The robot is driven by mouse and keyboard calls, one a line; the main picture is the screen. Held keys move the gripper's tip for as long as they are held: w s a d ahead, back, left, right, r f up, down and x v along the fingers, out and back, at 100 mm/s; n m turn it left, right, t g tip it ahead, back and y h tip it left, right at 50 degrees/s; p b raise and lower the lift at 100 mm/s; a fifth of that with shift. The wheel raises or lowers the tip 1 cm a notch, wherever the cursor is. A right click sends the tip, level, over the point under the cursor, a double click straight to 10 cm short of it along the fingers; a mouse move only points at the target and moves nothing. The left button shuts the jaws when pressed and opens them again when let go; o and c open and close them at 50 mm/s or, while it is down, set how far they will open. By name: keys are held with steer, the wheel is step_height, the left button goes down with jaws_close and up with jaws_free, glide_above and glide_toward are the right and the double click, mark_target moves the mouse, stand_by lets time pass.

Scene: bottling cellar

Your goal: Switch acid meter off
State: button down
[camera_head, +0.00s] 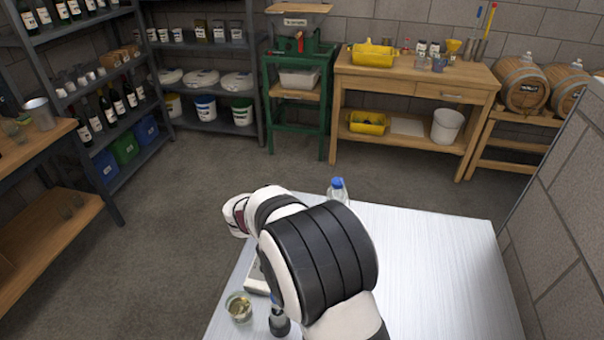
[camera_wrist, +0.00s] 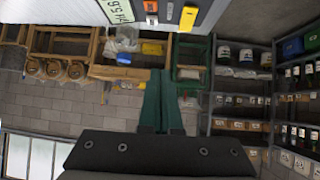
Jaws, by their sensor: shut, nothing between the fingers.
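The acid meter (camera_head: 257,278) is on the white table, mostly hidden behind my arm in the head view. In the wrist view the meter's grey face (camera_wrist: 206,17) shows at the top edge, cut off by the frame. It has a lit display (camera_wrist: 118,10) with dark digits, which I cannot read surely, and a yellow button (camera_wrist: 188,18). Small controls sit between them; a switch position cannot be told. My gripper (camera_wrist: 163,74) is shut and empty, its green fingers together, apart from the meter face in the picture. The head view hides the fingers.
On the white table (camera_head: 430,260) stand a glass of pale liquid (camera_head: 240,307) at the front left, a dark-ended probe (camera_head: 279,322) beside it, and a blue-capped bottle (camera_head: 337,190) at the back. The table's right side is clear. A grey block wall (camera_head: 565,210) rises at the right.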

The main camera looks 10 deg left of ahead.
steer(key=a, duration=0.1)
steer(key=a+f, duration=0.1)
steer(key=a+y, duration=0.1)
steer(key=shift+a+f+n, duration=0.2)
steer(key=shift+f+n, duration=0.1)
steer(key=x, duration=1)
steer(key=shift+d, duration=0.15)
steer(key=shift+w+f, duration=0.2)
steer(key=shift+f, duration=0.75)
steer(key=shift+w+f, duration=0.15)
steer(key=shift+f, duration=0.8)
